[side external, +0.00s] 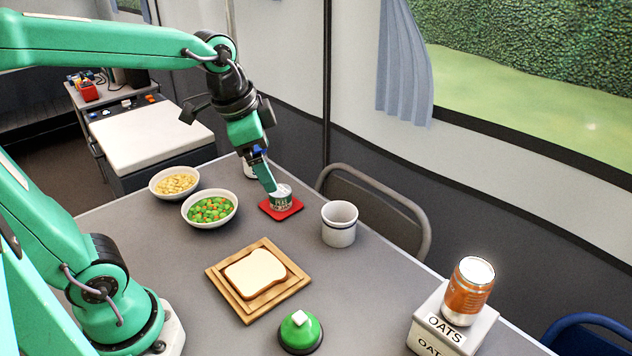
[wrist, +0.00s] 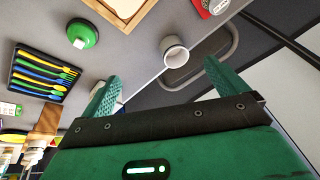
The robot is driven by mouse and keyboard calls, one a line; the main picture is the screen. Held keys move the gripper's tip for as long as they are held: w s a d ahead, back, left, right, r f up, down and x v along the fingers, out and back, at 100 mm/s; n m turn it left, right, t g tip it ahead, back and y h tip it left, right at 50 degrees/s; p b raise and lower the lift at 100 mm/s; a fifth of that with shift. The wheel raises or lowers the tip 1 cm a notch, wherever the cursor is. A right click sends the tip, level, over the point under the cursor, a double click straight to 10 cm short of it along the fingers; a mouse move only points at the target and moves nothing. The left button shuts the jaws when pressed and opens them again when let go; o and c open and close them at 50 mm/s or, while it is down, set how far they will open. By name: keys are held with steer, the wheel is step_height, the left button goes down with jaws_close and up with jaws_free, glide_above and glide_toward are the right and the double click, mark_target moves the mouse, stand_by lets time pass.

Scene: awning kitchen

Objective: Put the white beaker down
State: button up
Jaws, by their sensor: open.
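In the wrist view the fingers (wrist: 160,84) are apart from the beaker.
The can sits on a red coaster (side external: 293,211). A white object (side external: 249,172) is partly hidden behind my gripper. Two bowls (side external: 210,222) stand left, bread on a wooden board (side external: 233,305) and a green dome (side external: 300,332) in front, an oats box (side external: 432,326) bearing an orange jar right.

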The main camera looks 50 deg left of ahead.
steer(key=s+f+n+t, duration=0.1)
steer(key=s+n, duration=0.5)
steer(key=s, duration=0.2)
steer(key=shift+s+a+f+t, duration=0.2)
steer(key=shift+s+a+t, duration=0.05)
steer(key=shift+s+t, duration=0.15)
stand_by(0.8)
